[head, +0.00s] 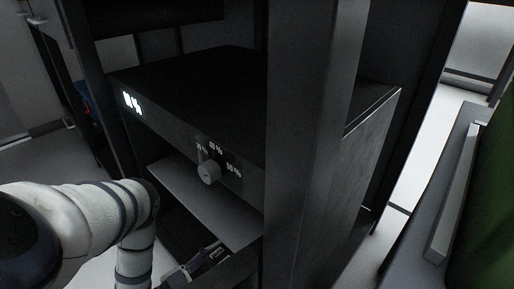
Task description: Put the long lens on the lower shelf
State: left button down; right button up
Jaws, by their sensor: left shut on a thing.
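My left arm comes in from the left and bends down. My left gripper (198,266) is low at the bottom edge, below and in front of a pale shelf board (200,195) in the dark rack. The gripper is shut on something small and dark. I cannot make out its shape well enough to name it as the long lens. No other lens is in clear view. The pale board shows bare under a black unit; the space beneath it is dark and partly hidden by the rack frame. My right gripper is not in view.
The black unit (190,90) with a lit display and a round knob (209,173) sits above the pale board. A thick dark upright post (312,130) and a side panel (355,180) close off the right. A green surface (492,190) stands far right.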

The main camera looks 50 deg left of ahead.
pick_arm(q)
jog(key=w+f+b, duration=0.3)
jog(key=w+b, duration=0.1)
jog(key=w, duration=0.6)
jog(key=shift+w+f+b, duration=0.2)
jog(key=shift+w+b, duration=0.05)
jog(key=shift+b, duration=0.05)
jog(key=shift+f, duration=0.2)
jog(key=c, duration=0.7)
grip_release()
jog(key=shift+r, duration=0.1)
